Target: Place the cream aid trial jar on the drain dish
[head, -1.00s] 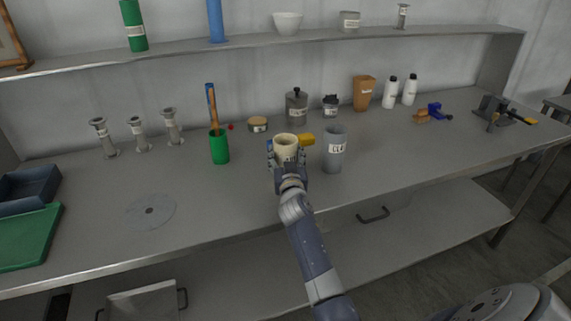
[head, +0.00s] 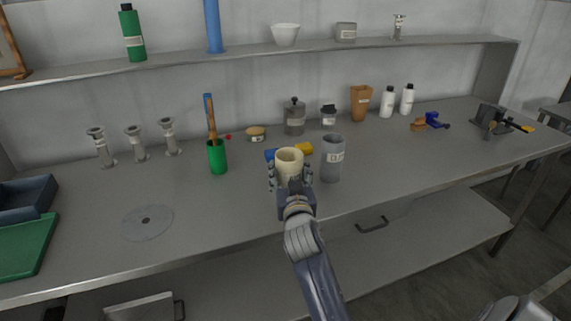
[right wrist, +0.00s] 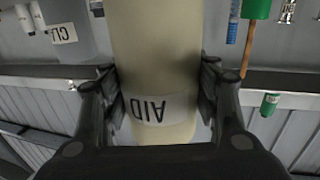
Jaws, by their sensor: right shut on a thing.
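The cream jar (head: 289,161), with an open top, is held upright between the fingers of my right gripper (head: 290,183). In the right wrist view the jar (right wrist: 155,60) fills the middle between both fingers, and its label reads "AID" upside down. I cannot tell whether its base touches the bench. A flat grey round dish with a dark centre (head: 147,222), which looks like the drain dish, lies bare on the bench at the front left. The gripper and jar are well to its right.
A grey labelled cup (head: 332,160) stands close to the jar's right. Yellow (head: 304,148) and blue (head: 270,155) pieces lie behind it. A green holder with tools (head: 217,158) stands between jar and dish, farther back. The bench (head: 215,210) in front of it is clear.

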